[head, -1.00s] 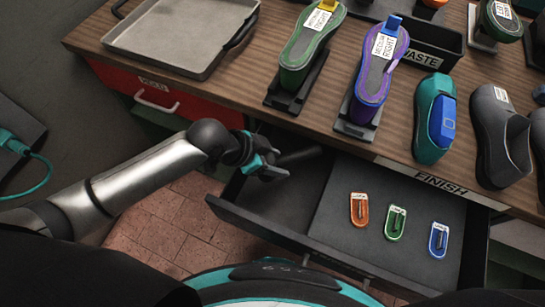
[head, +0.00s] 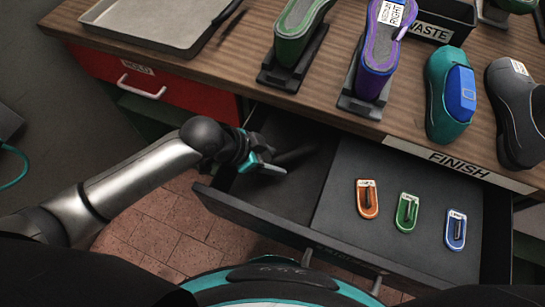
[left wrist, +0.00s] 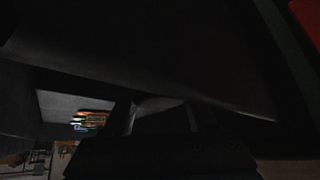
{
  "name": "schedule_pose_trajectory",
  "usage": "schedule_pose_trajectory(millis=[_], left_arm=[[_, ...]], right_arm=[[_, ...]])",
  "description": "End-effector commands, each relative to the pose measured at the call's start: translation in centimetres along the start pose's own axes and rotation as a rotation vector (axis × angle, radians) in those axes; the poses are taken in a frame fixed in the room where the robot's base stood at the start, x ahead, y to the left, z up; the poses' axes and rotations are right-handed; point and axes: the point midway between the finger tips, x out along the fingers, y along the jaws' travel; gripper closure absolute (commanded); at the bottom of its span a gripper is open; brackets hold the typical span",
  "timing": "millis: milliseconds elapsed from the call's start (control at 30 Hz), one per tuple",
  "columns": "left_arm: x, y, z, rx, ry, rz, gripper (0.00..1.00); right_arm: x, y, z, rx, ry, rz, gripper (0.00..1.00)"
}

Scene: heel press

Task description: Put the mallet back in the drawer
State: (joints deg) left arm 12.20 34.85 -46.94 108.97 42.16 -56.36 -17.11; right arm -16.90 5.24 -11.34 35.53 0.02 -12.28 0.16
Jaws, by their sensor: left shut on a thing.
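The open drawer (head: 285,227) under the bench is split into a bare left compartment and a grey right compartment. My left gripper (head: 268,164) is at the left compartment, near its left side. It is shut on a dark, rod-like thing, which I take to be the mallet (head: 296,154). This points right from the fingers, over or in the left compartment. Its outline blends with the dark drawer, so I cannot tell whether it touches the floor. The left wrist view is very dark and does not show the mallet clearly. My right gripper is not in view.
Orange (head: 367,199), green (head: 407,212) and blue (head: 456,230) tags lie in the right compartment. Shoes on stands and a grey tray (head: 150,22) are on the wooden bench top. A red drawer (head: 165,84) is shut at the left.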

Motion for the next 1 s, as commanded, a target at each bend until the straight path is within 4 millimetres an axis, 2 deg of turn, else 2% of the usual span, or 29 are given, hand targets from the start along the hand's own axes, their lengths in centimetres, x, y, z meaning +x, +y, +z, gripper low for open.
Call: schedule_pose_trajectory(millis=[333,933,967,1000], left_arm=[[0.0,-0.1,-0.1,0.001,0.004,-0.002,1.00],[0.9,0.0,0.5,0.001,0.005,-0.001,1.00],[0.9,0.0,0.5,0.001,0.005,-0.001,0.42],[0.9,0.0,0.5,0.001,0.005,-0.001,0.37]], right_arm=[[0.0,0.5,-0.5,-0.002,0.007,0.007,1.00],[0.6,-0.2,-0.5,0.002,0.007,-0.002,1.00],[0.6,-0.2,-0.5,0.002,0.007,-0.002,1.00],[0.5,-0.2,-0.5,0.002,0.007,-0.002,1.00]])
